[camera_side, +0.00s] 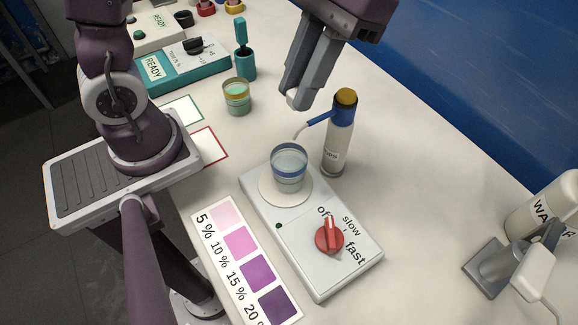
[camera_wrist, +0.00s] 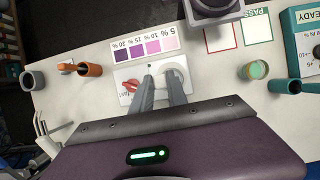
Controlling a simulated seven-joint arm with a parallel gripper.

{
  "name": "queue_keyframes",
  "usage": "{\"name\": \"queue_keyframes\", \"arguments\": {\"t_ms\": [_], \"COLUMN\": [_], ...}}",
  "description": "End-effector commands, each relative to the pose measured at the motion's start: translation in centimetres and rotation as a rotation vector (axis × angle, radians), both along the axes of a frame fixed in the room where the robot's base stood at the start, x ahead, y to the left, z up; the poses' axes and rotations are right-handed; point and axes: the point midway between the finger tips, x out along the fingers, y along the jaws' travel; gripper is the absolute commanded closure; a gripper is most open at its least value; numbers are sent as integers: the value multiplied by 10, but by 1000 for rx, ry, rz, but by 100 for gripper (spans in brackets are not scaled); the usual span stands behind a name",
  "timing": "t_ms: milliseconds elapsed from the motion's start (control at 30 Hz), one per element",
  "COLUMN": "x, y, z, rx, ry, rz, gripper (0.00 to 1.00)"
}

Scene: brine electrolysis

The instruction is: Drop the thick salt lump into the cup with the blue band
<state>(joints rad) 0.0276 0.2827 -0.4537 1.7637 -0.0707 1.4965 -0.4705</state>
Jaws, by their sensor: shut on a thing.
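My gripper (camera_side: 296,99) is shut on a small white salt lump (camera_side: 292,100), which shows at the fingertips. It hangs in the air above and behind the stirrer, higher than the cup. The glass cup with the blue band (camera_side: 289,166) stands upright on the round white plate of the stirrer and holds clear liquid. In the wrist view my fingers (camera_wrist: 161,88) point down over the stirrer, and the lump cannot be made out there. The cup is hard to make out in that view beside the right finger.
The stirrer (camera_side: 315,262) has a red knob (camera_side: 329,235). A bottle with a blue spout (camera_side: 339,135) stands close behind the cup. A colour chart (camera_side: 245,262) lies in front.

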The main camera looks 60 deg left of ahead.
Motion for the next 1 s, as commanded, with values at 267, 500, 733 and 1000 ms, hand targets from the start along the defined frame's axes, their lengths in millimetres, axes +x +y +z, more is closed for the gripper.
{"name": "queue_keyframes", "arguments": {"t_ms": [267,500,733,1000], "x": [0,1,1,1], "y": [1,0,0,0], "z": [-32,-67,-83,-83], "rx": [1,1,0,0], "ry": [2,3,-1,-1], "rz": [0,1,-1,-1], "gripper": [100,100,100,71]}}
